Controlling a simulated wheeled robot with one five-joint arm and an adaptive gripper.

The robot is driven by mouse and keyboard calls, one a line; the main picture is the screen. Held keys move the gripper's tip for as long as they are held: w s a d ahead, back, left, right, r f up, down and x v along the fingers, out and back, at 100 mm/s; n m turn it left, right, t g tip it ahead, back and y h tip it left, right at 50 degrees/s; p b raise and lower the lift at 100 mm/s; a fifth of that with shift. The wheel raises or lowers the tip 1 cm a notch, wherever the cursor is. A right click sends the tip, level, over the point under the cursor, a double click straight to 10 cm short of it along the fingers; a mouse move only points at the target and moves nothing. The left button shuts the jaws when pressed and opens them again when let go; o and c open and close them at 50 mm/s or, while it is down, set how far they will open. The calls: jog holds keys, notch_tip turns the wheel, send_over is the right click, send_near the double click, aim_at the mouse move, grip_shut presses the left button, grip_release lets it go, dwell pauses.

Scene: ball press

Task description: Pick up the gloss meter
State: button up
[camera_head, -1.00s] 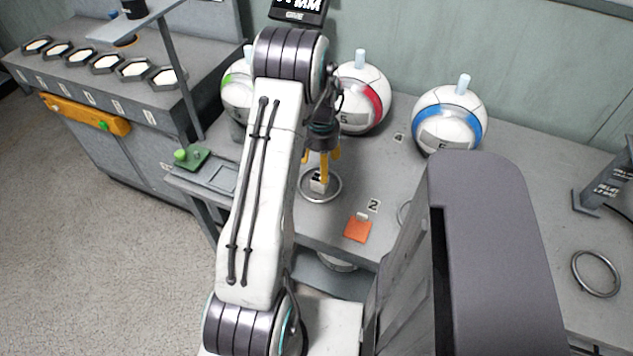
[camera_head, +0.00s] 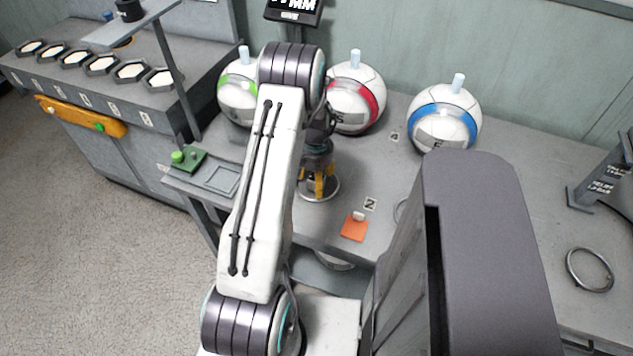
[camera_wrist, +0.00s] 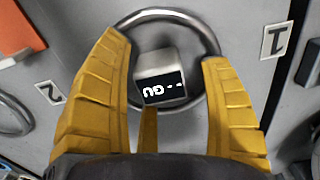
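The gloss meter (camera_wrist: 160,75) is a small pale box with a black display reading "GU". It sits inside a metal ring (camera_wrist: 203,28) on the grey bench, beside the label 1. My gripper (camera_wrist: 164,50) is open, with yellow fingers spread on either side of the meter and a third finger at its near side. Gaps show between the left and right fingers and the box. In the head view my gripper (camera_head: 319,190) is low over the ring (camera_head: 331,191), and the meter is hidden behind the fingers.
An orange piece (camera_head: 355,227) lies by the label 2, with another ring (camera_wrist: 12,115) near it. Three balls with green, red (camera_head: 355,93) and blue (camera_head: 444,118) bands stand behind. A green block (camera_head: 184,160) and a shallow tray (camera_head: 222,180) are left. A loose ring (camera_head: 590,269) lies right.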

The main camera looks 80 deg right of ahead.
jog(key=c, duration=1.2)
jog(key=shift+r, duration=0.1)
